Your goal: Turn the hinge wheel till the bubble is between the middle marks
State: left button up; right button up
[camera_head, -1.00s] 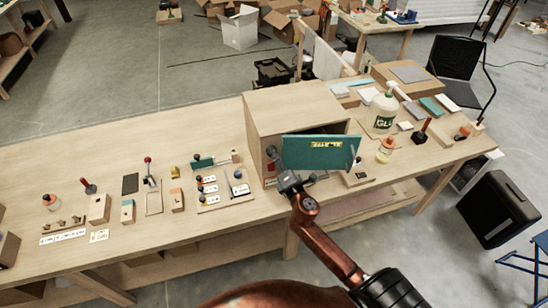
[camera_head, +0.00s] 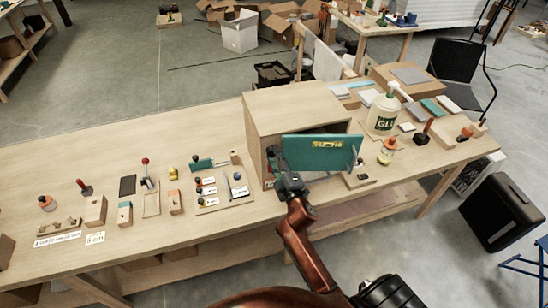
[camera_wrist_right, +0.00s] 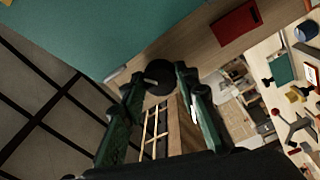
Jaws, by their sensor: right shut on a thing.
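A teal flap (camera_head: 305,158) hangs at the front of the wooden box (camera_head: 290,105). A yellow bubble level (camera_head: 327,144) sits near the flap's top edge. The bubble and marks are too small to read. The dark round hinge wheel (camera_head: 272,151) is at the flap's left end. In the right wrist view the wheel (camera_wrist_right: 160,76) shows between the fingertips, with the teal flap (camera_wrist_right: 100,30) above it. My right gripper (camera_head: 278,165) is shut on the wheel, partly hiding it. My left gripper is not in view.
Left of the box, a board (camera_head: 222,201) carries several small knobs and labels. A thin upright lever (camera_head: 357,166) stands close to the flap's right end.

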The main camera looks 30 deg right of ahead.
jog(key=shift+f+m, duration=0.1)
jog(key=shift+m, duration=0.3)
jog(key=o, duration=1.1)
jog(key=shift+s, duration=0.1)
jog(key=s, duration=0.4)
jog(key=s+a, duration=0.1)
jog(key=s, duration=0.2)
jog(key=s+a+f, duration=0.1)
jog(key=s, duration=0.3)
jog(key=shift+s+a, duration=0.1)
jog(key=shift+s, duration=0.2)
